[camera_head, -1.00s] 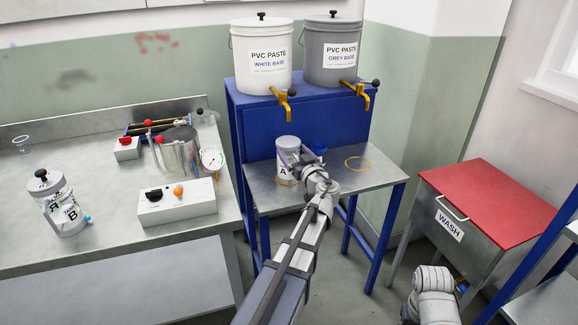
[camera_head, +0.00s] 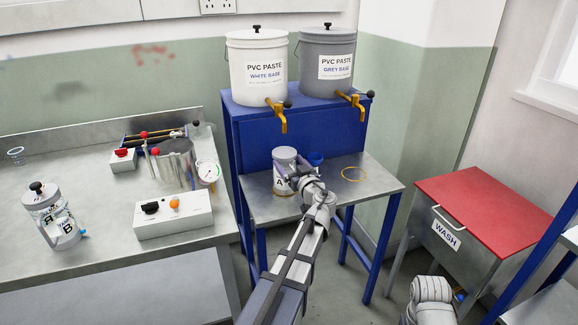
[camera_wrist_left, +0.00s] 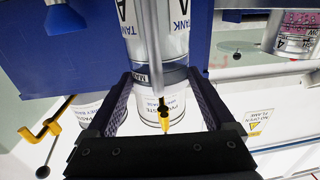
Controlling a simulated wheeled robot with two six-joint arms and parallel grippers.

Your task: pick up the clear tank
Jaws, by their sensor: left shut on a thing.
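The clear tank (camera_head: 283,165), labelled A, stands upright over a yellow ring on the metal shelf (camera_head: 330,196) of the blue stand. My left gripper (camera_head: 292,179) is shut on it from the front right and covers part of its side. In the left wrist view, the tank (camera_wrist_left: 157,40) appears upside down between the two dark fingers of my left gripper (camera_wrist_left: 160,85). In the head view only part of my right arm shows at the lower right; its gripper is not visible.
White (camera_head: 256,68) and grey (camera_head: 327,62) paste buckets with taps stand above. Another tank (camera_head: 50,215), labelled B, stands on the left bench.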

